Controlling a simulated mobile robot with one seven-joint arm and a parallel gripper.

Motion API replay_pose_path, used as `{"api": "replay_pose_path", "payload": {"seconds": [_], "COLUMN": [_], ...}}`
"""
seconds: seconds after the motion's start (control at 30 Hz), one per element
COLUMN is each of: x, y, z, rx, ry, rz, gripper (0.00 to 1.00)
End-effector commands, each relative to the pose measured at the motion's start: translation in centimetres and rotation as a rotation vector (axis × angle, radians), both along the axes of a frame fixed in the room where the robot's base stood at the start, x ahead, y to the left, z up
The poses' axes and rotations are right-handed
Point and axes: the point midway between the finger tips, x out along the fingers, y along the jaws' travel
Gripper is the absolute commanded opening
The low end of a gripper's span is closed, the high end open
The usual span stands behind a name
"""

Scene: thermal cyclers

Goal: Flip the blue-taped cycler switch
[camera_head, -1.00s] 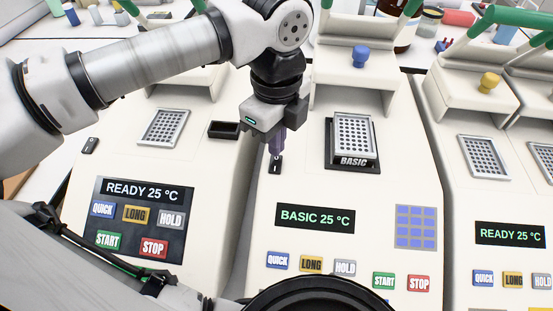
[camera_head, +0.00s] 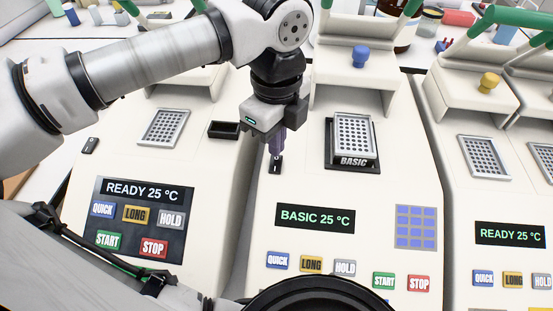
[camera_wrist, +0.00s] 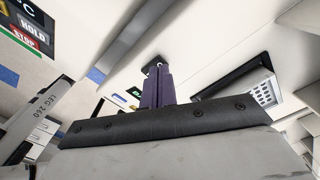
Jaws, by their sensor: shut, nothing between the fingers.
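The middle cycler (camera_head: 310,190) has a green-lit display (camera_head: 315,218) reading "BASIC 25 °C". Its small black rocker switch (camera_head: 275,168) sits on the upper left of its top panel. My gripper (camera_head: 276,154) is shut and empty, pointing down with its purple fingertips at the switch. In the wrist view the fingers (camera_wrist: 156,84) overlap the switch (camera_wrist: 154,65), hiding part of it; I cannot tell whether they touch. A blue patch (camera_wrist: 97,75) shows on a pale surface in the wrist view. I cannot tell for sure which cycler carries blue tape.
A left cycler (camera_head: 125,165) reads "READY 25 °C" and has its own black switch (camera_head: 90,145). A right cycler (camera_head: 445,165) also reads READY. The middle one has a sample block (camera_head: 354,135) and a blue keypad (camera_head: 416,227). Bottles and tubes stand behind.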

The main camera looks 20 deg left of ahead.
Motion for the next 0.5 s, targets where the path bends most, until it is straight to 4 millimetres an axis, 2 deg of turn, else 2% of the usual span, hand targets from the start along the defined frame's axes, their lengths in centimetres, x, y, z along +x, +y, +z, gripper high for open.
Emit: {"api": "replay_pose_path", "payload": {"seconds": [0.5], "x": [0.0], "y": [0.0], "z": [-0.53], "rx": [0.0], "ry": [0.0], "rz": [0.0], "gripper": [0.0]}}
